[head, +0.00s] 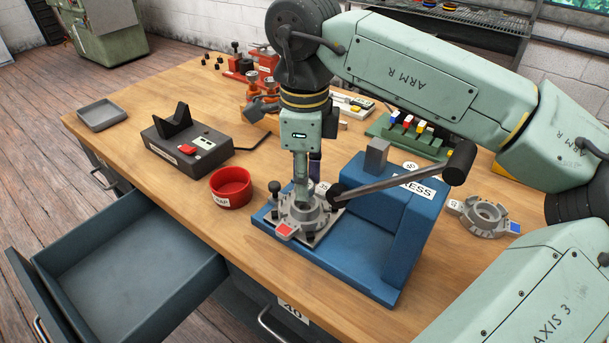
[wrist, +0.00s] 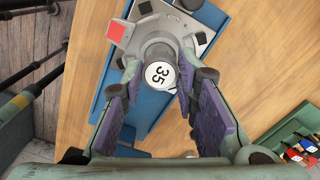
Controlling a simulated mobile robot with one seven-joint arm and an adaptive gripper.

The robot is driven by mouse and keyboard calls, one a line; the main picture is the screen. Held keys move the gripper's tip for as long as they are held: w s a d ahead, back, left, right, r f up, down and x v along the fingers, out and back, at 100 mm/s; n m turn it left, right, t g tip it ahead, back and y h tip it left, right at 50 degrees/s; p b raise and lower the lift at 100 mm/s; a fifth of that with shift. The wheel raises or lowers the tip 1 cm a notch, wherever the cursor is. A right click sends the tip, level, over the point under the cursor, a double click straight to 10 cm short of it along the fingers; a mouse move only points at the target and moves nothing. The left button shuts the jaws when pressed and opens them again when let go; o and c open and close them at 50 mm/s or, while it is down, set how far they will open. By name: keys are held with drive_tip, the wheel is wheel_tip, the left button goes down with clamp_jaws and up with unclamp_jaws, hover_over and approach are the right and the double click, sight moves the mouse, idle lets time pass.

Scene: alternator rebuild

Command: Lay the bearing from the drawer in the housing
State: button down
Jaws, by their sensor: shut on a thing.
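The grey housing (head: 306,219) with a red tag sits on the blue press base, and it also shows in the wrist view (wrist: 146,35). My gripper (head: 302,198) points down right over the housing's middle. The drawer (head: 125,262) is pulled open at the bench's front left and looks empty.
The blue press (head: 385,215) with its long lever (head: 400,182) stands close right of my gripper. A red bowl (head: 232,184) is to the left. Another grey housing (head: 484,214) with a blue tag lies at right. A dark box with a V-block (head: 183,145) stands further left.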

drive_tip(key=shift+f, duration=0.15)
drive_tip(key=shift+f+b, duration=1.2)
drive_tip(key=shift+f, duration=0.05)
drive_tip(key=shift+f+b, duration=0.1)
drive_tip(key=shift+b, duration=0.2)
idle(0.8)
drive_tip(key=c, duration=1.2)
unclamp_jaws()
drive_tip(key=shift+r+p, duration=2.75)
drive_tip(key=shift+r, duration=1.3)
